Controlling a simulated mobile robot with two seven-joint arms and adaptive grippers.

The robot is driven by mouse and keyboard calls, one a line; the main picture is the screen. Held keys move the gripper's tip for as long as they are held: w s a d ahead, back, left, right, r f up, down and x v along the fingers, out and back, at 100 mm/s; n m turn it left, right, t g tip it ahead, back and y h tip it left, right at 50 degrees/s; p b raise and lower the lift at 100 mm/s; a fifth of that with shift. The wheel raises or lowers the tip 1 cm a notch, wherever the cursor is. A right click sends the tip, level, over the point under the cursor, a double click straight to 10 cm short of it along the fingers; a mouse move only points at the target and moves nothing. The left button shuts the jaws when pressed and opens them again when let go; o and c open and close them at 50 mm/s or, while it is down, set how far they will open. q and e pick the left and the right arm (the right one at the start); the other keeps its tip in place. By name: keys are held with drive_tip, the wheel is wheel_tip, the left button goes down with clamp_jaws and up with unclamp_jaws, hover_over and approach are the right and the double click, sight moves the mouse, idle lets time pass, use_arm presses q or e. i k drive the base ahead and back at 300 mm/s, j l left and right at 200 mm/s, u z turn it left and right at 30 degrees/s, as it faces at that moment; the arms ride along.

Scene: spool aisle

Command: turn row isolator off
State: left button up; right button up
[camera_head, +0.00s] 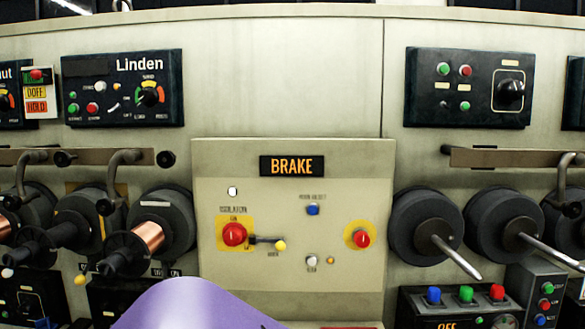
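The row isolator appears to be the red rotary knob (234,234) on a yellow plate, on the left of the beige BRAKE panel (340,285). A small label above the knob seems to read isolator, but it is blurred. The knob's exact position is too small to tell. Just right of it is a short dark lever with a yellow ball end (281,245), pointing right. Neither of my grippers is in view.
A second red knob on yellow (362,239), a blue button (313,210) and a white button (311,261) share the panel. Spools (428,227) with projecting spindles flank it. A smooth purple shape (190,308) covers the bottom centre-left; I cannot tell what it is.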

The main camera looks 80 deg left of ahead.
sight(235, 234)
drive_tip(key=u, duration=2.6)
